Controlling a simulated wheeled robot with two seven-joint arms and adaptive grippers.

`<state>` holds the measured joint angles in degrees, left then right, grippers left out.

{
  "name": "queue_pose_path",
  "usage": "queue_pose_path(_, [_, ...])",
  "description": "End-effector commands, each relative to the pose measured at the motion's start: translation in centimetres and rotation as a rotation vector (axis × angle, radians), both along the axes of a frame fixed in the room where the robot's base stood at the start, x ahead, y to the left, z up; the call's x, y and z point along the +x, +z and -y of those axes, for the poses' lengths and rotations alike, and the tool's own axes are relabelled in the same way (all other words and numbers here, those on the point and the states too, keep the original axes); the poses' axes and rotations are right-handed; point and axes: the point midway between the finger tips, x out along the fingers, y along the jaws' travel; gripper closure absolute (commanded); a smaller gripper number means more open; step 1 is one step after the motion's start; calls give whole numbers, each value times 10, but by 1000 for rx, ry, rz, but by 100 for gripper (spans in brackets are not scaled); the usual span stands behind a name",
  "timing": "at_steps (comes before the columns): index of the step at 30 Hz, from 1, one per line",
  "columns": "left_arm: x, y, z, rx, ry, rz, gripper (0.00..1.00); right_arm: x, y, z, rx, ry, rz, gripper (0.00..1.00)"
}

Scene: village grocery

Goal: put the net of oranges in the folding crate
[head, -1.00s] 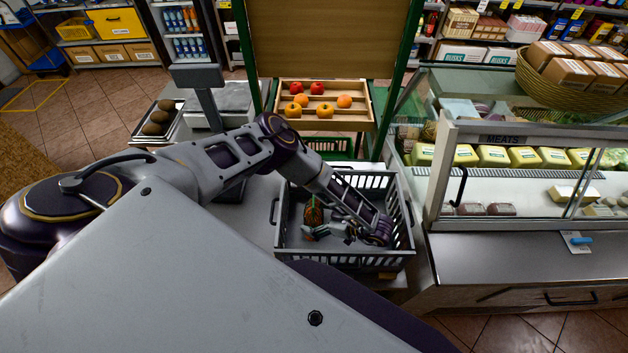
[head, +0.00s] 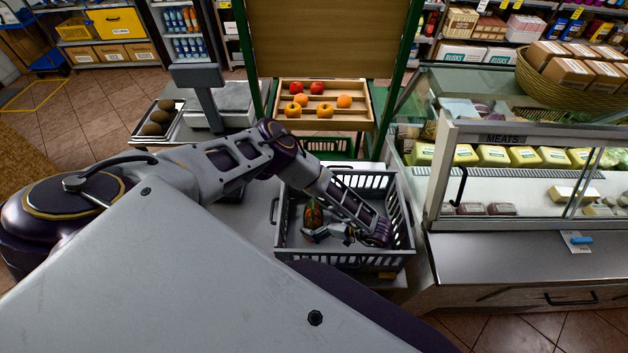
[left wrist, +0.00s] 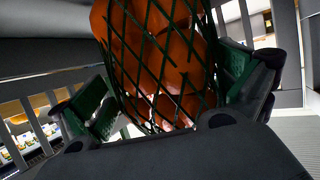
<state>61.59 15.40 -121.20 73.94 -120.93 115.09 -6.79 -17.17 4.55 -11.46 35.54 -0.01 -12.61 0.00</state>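The net of oranges (head: 313,214) is inside the grey folding crate (head: 282,258), near its left side. In the left wrist view the net (left wrist: 160,60) shows as oranges behind dark green mesh, upright between my fingers. My left gripper (head: 326,232) is down inside the crate, beside the net. In the left wrist view its green-padded fingers (left wrist: 170,98) are spread on either side of the net, with a small gap at the left pad. The net's lower end is hidden behind the gripper body. My right gripper is in neither view.
The crate stands on a counter, with slatted walls around my left gripper. Behind it is a wooden fruit tray (head: 325,122). A scale (head: 205,95) stands at the back left.

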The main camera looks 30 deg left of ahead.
Motion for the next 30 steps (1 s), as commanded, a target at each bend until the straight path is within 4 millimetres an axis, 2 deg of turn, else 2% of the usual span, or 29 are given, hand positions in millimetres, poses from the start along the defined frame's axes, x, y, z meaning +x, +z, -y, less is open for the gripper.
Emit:
queue_pose_path(12, [0,4,1,-1,-1,0,0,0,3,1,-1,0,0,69])
queue_pose_path(30, [7,24,54,-1,-3,1,0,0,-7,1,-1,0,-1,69])
